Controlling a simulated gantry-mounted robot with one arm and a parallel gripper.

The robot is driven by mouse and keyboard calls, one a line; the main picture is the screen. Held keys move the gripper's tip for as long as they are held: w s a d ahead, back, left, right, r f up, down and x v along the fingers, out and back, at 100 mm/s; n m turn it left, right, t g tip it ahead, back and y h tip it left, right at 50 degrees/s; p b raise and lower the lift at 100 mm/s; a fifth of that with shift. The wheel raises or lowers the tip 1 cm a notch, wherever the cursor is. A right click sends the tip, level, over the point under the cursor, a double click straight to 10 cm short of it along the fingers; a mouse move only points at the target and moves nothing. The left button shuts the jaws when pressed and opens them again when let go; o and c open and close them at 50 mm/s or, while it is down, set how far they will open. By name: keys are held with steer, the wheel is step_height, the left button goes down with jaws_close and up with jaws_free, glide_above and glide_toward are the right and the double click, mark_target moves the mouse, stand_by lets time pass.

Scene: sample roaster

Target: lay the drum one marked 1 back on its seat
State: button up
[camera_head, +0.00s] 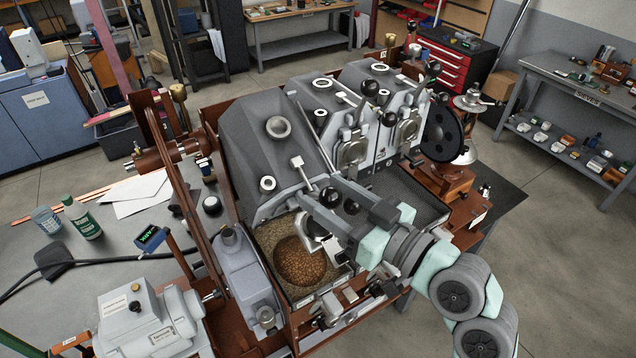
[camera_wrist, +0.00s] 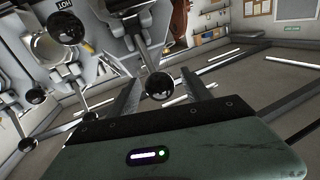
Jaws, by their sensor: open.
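A grey roasting drum housing (camera_head: 255,150) stands at the left of the row in the head view, tilted and larger-looking than its neighbours. I cannot read a 1 on it, so I cannot tell for sure that it is drum one. My gripper (camera_head: 325,208) is at its front lower right, above the bean tray. In the wrist view my gripper (camera_wrist: 166,90) is open, with a black ball knob (camera_wrist: 160,87) on a metal rod showing between its fingers. I cannot tell whether the fingers touch the knob. The drum's seat is not clearly visible.
Two more grey drum units (camera_head: 325,110) (camera_head: 380,95) stand close on the right, with ball-ended levers. A pile of brown beans (camera_head: 299,262) lies in the tray below my gripper. A grey motor box (camera_head: 150,320) is at the front left. Open floor lies right.

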steer(key=shift+x, duration=1.35)
steer(key=shift+c, duration=0.3)
jaws_close()
